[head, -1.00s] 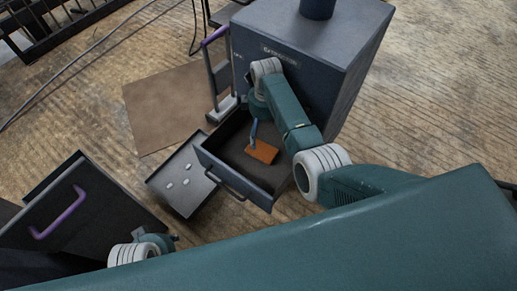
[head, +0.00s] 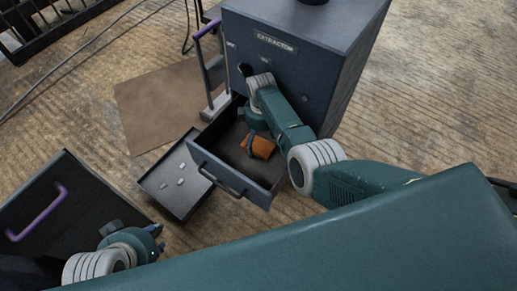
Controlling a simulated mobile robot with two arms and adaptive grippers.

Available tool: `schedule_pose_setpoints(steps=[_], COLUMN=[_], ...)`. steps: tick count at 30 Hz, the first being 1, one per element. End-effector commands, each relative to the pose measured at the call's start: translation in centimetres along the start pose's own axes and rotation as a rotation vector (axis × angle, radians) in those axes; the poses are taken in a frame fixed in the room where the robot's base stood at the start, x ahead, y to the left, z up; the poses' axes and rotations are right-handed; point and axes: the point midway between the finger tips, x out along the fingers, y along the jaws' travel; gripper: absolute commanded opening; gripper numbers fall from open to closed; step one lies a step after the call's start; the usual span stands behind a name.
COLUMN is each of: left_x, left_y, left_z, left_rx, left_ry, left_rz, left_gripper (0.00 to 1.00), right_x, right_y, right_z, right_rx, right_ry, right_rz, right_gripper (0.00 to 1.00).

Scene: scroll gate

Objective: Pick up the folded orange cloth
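The folded orange cloth (head: 263,147) is in the open drawer (head: 257,186) of the grey cabinet labelled EXTRACTOR. My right gripper (head: 250,149) is down inside the drawer at the cloth's left side, with my arm link covering part of the view. A finger overlaps the cloth's left edge, but whether it is shut on the cloth is not clear. My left gripper (head: 158,237) is at the lower left, away from the cloth, with its small fingertips apart and nothing between them.
The EXTRACTOR cabinet (head: 290,60) stands behind the drawer. A grey tray (head: 170,200) with several small pale pieces lies left of the drawer. A purple-handled post (head: 210,70) and a brown mat (head: 150,115) are further left. A dark panel with a purple handle (head: 45,212) is at far left.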

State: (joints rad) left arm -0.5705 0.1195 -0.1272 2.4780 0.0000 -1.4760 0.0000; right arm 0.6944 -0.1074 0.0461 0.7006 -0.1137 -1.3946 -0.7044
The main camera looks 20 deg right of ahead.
Motion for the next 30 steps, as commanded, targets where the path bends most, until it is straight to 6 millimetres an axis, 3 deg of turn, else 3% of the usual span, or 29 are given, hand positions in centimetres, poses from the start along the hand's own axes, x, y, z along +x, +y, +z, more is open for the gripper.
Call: schedule_pose_setpoints(steps=[9,16,30], left_x=[0.16,0.16,-0.08], left_y=[0.08,0.08,0.03], left_z=[-0.62,-0.61,-0.32], left_rx=[0.001,0.001,0.000], left_ry=[0.024,0.024,0.009], left_rz=[0.001,0.001,0.001], left_gripper=[0.33,0.33,0.33], right_x=[0.32,0.33,0.00], right_y=[-0.03,-0.04,-0.03], right_z=[0.03,0.04,0.05], right_rx=[0.000,0.000,0.000], right_ry=[-0.001,-0.001,-0.001], right_rz=[-0.001,-0.001,-0.001], right_gripper=[0.99,0.53,0.52])
